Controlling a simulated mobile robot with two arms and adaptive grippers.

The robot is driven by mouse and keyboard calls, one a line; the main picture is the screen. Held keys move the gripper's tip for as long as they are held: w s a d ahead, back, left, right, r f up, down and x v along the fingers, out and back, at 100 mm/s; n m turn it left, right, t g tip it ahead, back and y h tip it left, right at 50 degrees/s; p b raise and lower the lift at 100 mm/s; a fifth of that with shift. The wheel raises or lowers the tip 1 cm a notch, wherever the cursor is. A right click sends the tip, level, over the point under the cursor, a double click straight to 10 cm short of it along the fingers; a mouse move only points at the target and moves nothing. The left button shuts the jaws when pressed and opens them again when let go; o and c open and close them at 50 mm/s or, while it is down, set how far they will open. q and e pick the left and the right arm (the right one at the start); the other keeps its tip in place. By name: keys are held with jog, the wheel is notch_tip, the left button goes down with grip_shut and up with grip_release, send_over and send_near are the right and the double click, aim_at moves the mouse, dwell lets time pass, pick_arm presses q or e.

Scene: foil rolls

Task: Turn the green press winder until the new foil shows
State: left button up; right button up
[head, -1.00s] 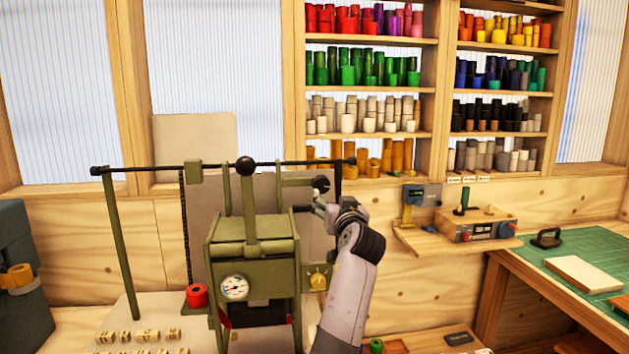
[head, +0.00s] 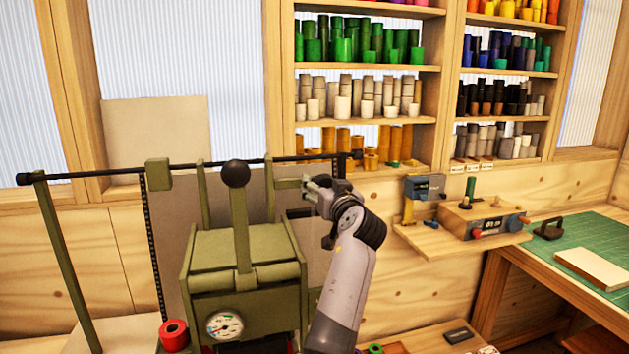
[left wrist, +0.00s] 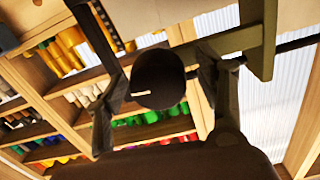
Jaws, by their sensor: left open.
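The green press (head: 245,275) stands in the lower left of the head view, with a dial and a lever topped by a black ball. In the left wrist view a dark round winder knob (left wrist: 160,78) lies between the spread fingers of the left gripper (left wrist: 150,70). The fingers stand either side of it, and I cannot tell whether they touch it. My right gripper is out of view.
Shelves of coloured rolls (head: 360,95) stand behind. A small wall shelf with a device (head: 485,220) is to the right. A green cutting mat (head: 600,245) lies on the right bench. A black rod (head: 100,175) runs across the press's top.

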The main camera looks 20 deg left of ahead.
pick_arm(q)
jog(key=shift+w, duration=0.15)
jog(key=shift+r, duration=0.1)
jog(key=shift+d+r, duration=0.1)
jog(key=shift+d, duration=0.05)
jog(key=c, duration=1.2)
